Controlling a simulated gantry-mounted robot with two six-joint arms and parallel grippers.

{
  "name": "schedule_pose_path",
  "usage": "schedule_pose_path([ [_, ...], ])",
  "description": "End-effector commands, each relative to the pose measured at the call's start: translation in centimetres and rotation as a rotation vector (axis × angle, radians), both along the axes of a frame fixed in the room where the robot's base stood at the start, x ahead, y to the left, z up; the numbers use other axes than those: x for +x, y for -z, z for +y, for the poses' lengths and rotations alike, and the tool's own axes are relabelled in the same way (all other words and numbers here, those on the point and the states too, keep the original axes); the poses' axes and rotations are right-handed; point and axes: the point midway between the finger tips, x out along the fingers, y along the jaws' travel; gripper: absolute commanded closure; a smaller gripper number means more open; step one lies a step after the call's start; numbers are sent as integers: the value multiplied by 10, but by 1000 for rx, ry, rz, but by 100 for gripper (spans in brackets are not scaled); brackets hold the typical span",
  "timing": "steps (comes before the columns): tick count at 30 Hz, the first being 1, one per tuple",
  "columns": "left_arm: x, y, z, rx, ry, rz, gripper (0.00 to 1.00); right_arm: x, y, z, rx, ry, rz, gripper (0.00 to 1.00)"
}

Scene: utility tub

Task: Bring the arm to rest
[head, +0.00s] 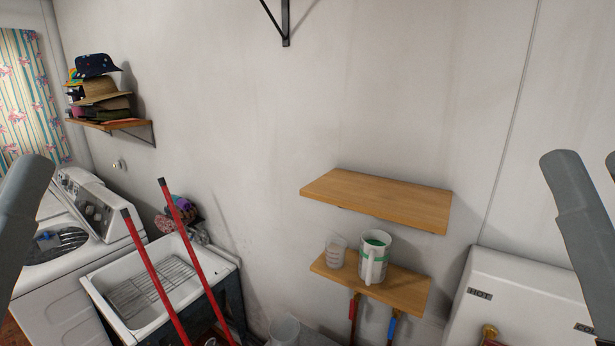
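Neither of my grippers is in view. A grey link of my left arm (22,205) shows at the left edge, in front of the washing machine. A grey link of my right arm (578,215) shows at the right edge, in front of the white box on the wall. Both links run out of the picture, so what lies at their ends is hidden. Nothing held by me shows.
A white utility tub (222,263) with a wire rack stands beside a washer (75,285); two red poles (150,270) rise before it. The upper wooden shelf (375,198) is bare. The lower shelf (405,292) holds a pitcher (374,262) and clear cup (335,252).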

Motion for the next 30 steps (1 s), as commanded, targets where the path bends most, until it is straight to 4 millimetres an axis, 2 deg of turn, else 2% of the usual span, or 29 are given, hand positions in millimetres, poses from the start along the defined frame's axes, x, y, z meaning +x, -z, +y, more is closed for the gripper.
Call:
schedule_pose_path([
  [1,-1,-51,0,0,0,-7,57,-1,-51,0,4,-5,-7,48],
  [9,-2,-163,0,-1,0,-9,57,0,-161,0,5,-8,-5,48],
  [12,-2,-189,0,-1,0,-9,57,0,-187,0,6,-9,-5,48],
  [16,-2,-200,0,0,0,-8,57,0,-198,0,6,-9,-4,48],
  [30,-1,-196,0,0,0,-7,57,0,-194,0,6,-9,-4,48],
])
